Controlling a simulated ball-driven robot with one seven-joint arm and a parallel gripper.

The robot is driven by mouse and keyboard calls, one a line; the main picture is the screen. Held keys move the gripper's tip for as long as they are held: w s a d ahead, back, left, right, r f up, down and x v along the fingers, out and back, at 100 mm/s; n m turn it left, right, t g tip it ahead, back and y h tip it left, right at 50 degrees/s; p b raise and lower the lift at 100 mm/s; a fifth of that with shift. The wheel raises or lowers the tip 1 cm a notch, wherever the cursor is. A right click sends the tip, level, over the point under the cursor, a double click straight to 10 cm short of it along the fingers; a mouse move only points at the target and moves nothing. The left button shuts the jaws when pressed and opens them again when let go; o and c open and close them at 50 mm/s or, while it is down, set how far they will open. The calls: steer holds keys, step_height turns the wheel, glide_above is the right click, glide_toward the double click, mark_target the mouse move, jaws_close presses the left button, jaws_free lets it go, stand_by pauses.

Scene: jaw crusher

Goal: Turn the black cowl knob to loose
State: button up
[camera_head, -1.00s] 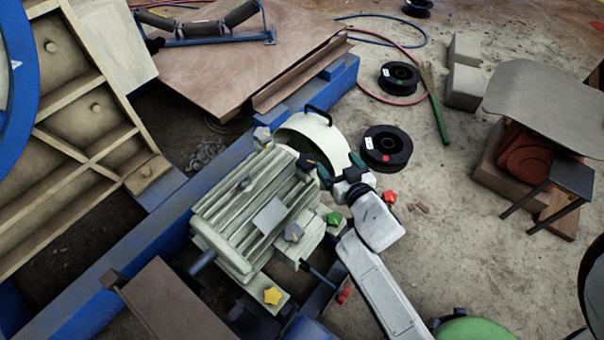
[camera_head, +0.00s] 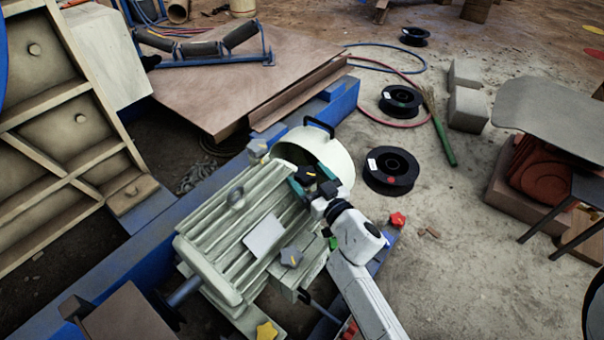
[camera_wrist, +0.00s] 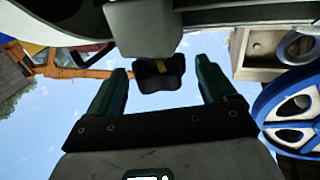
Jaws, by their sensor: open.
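The black cowl knob (camera_head: 305,174) sits on the side of the pale round cowl (camera_head: 338,157) at the motor's end. In the wrist view the knob (camera_wrist: 158,76), with a yellow mark on it, shows between my two teal fingers, with a gap on each side. My gripper (camera_head: 311,181) is at the knob in the head view, with a finger on either side of it; it is open and holds nothing. In the wrist view my gripper (camera_wrist: 163,70) has its fingertips about level with the knob. Whether they touch it is not clear.
Grey star knobs (camera_head: 291,256) and a yellow knob (camera_head: 266,331) are on the ribbed motor (camera_head: 225,235). A red knob (camera_head: 397,219) lies right of my arm. Black spools (camera_head: 391,171) stand on the sandy ground. A black handle (camera_head: 320,126) rises from the cowl.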

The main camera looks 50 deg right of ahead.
mark_target(300, 167)
steer(key=shift+b+x, duration=0.45)
steer(key=shift+x, duration=1.25)
steer(key=shift+c, duration=0.5)
steer(key=c, duration=0.9)
steer(key=shift+o, duration=0.2)
